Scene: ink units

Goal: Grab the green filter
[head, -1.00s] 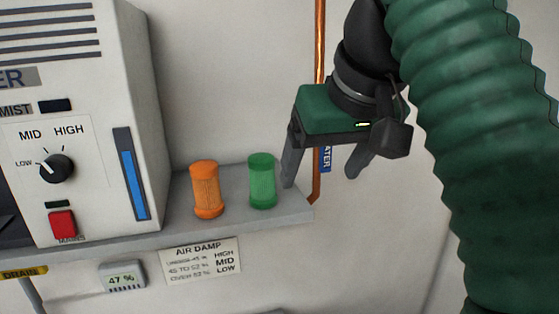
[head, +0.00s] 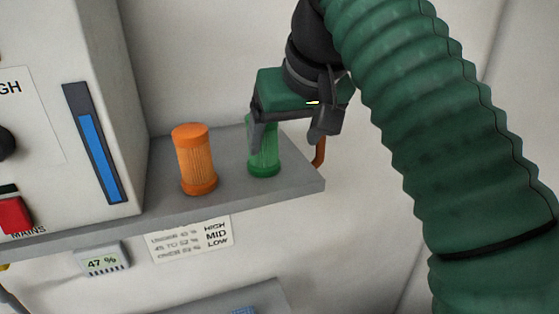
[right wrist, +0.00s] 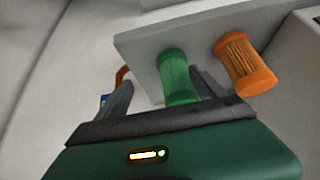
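The green filter (head: 264,160) stands upright on the grey shelf near its right end. My right gripper (head: 268,138) is above and around its upper part, with one dark finger passing in front of it in the head view. In the right wrist view, the green filter (right wrist: 177,80) lies between the two spread fingers of my right gripper (right wrist: 163,85), close to the right finger and with a clear gap to the left one. The gripper is open. Whether the right finger touches the filter I cannot tell. My left gripper is not in view.
An orange filter (head: 194,160) stands on the shelf (head: 230,190) left of the green one; it also shows in the right wrist view (right wrist: 245,64). A white unit (head: 100,40) with a blue gauge stands further left. A copper pipe (head: 319,152) runs behind the shelf's right end.

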